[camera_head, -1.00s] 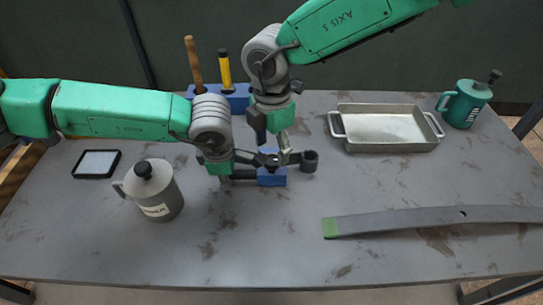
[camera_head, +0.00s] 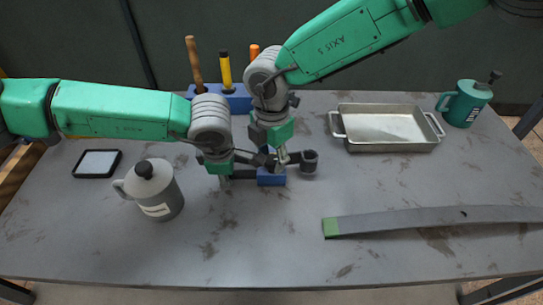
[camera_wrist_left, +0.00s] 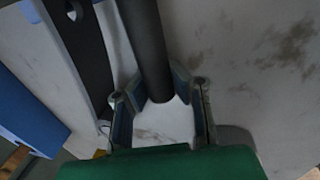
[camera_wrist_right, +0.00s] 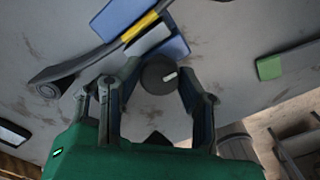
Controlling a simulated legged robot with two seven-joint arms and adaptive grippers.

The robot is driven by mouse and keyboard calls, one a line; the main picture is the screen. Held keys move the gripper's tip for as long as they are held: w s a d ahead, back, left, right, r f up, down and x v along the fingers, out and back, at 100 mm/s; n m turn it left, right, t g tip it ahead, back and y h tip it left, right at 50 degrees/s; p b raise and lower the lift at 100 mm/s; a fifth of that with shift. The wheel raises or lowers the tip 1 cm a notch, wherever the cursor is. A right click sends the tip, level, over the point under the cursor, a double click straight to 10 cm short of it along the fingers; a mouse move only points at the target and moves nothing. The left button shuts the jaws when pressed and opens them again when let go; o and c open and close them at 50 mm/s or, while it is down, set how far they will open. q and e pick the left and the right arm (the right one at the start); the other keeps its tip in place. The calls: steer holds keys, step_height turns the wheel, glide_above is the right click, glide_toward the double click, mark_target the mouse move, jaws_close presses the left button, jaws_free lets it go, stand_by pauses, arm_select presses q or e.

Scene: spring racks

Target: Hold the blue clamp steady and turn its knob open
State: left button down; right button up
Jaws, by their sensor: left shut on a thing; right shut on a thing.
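The blue clamp (camera_head: 271,178) stands near the middle of the table, with dark arms and a dark round end (camera_head: 309,161) at its right. My left gripper (camera_head: 236,168) comes in at its left. In the left wrist view its fingers (camera_wrist_left: 160,100) are shut around a dark round bar (camera_wrist_left: 146,45), apparently the clamp's. My right gripper (camera_head: 274,158) reaches down onto the clamp's top. In the right wrist view its fingers (camera_wrist_right: 153,88) close on the round dark knob (camera_wrist_right: 158,75), which bears a pale mark. The right hand partly hides the clamp in the head view.
A grey pot (camera_head: 155,195) stands at left, near a tablet (camera_head: 97,163). A blue tool rack (camera_head: 238,97) is behind the arms. A metal tray (camera_head: 386,146), green pot (camera_head: 466,103) and long grey strip (camera_head: 420,221) lie right. The front middle is clear.

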mark_target(271, 158)
arm_select(q)
steer(key=shift+d+r, duration=0.1)
arm_select(e)
steer(key=shift+n, duration=0.4)
steer(key=shift+r, duration=0.1)
steer(key=o, duration=1.2)
steer(key=shift+c, duration=0.2)
step_height(271, 158, up, 12)
steer(key=shift+w, duration=0.15)
steer(key=shift+a, duration=0.1)
arm_select(q)
steer(key=c, duration=1.5)
jaws_free()
